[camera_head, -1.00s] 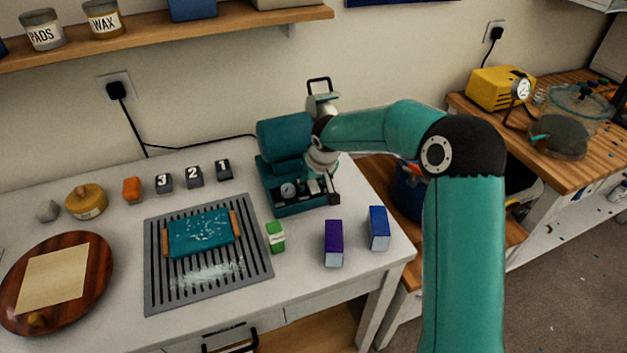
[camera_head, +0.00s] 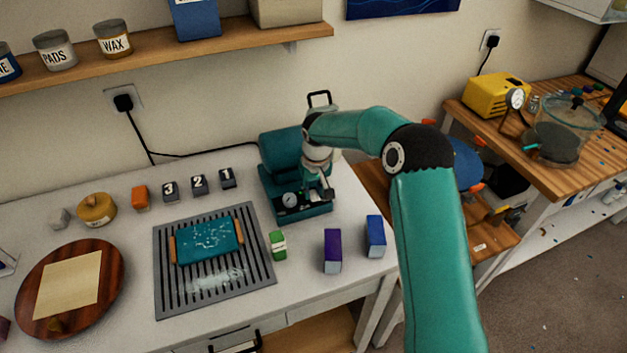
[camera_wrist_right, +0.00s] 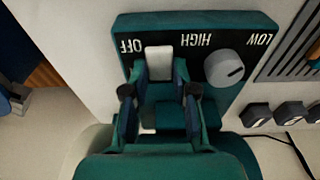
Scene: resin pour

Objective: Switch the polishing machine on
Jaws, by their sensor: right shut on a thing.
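The teal polishing machine (camera_head: 283,152) stands at the back right of the white table. My right gripper (camera_head: 325,192) is at the right part of its front panel. In the right wrist view, the panel (camera_wrist_right: 267,24) appears upside down, with the words OFF, HIGH and LOW and a round grey knob (camera_wrist_right: 225,68). A pale, flat lever (camera_wrist_right: 159,58) stands near OFF. The fingers of my right gripper (camera_wrist_right: 159,76) are shut on this lever, one on each side. The lever's lower part is partly hidden between the fingers. My left gripper is not in view.
A grey slotted mat (camera_head: 170,300) with a teal block (camera_head: 208,241) lies left of the machine. A green box (camera_head: 278,245), a purple box (camera_head: 332,250) and a blue box (camera_head: 375,236) stand in front. A black cable (camera_head: 205,153) runs behind to the wall socket.

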